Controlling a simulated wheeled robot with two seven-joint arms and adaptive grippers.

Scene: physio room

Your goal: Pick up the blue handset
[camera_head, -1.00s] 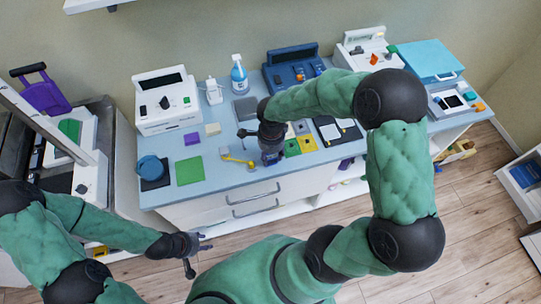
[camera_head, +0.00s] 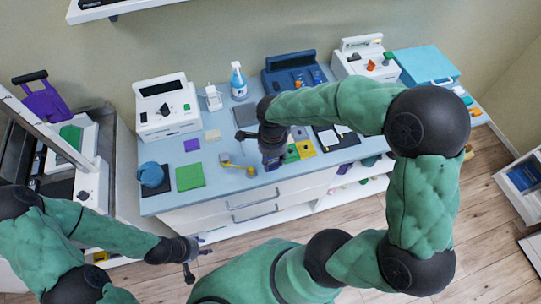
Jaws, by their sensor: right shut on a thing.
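My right gripper (camera_head: 272,163) points down over the front part of the blue-grey counter (camera_head: 225,150), in the middle of the head view. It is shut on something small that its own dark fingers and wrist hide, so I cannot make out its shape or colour. No blue handset shows clearly on its own; a small blue item (camera_head: 317,75) sits on the dark blue device (camera_head: 293,76) at the back. A yellow tool (camera_head: 232,164) lies just left of my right gripper. My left gripper (camera_head: 197,258) is low at the left, in front of the cabinet, empty, with fingers apart.
A white device (camera_head: 168,108), spray bottle (camera_head: 238,82), green pad (camera_head: 190,176) and blue round container (camera_head: 150,174) stand on the left of the counter. Yellow and green cards (camera_head: 304,149) lie right of my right gripper. A teal case (camera_head: 425,66) stands at the far right.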

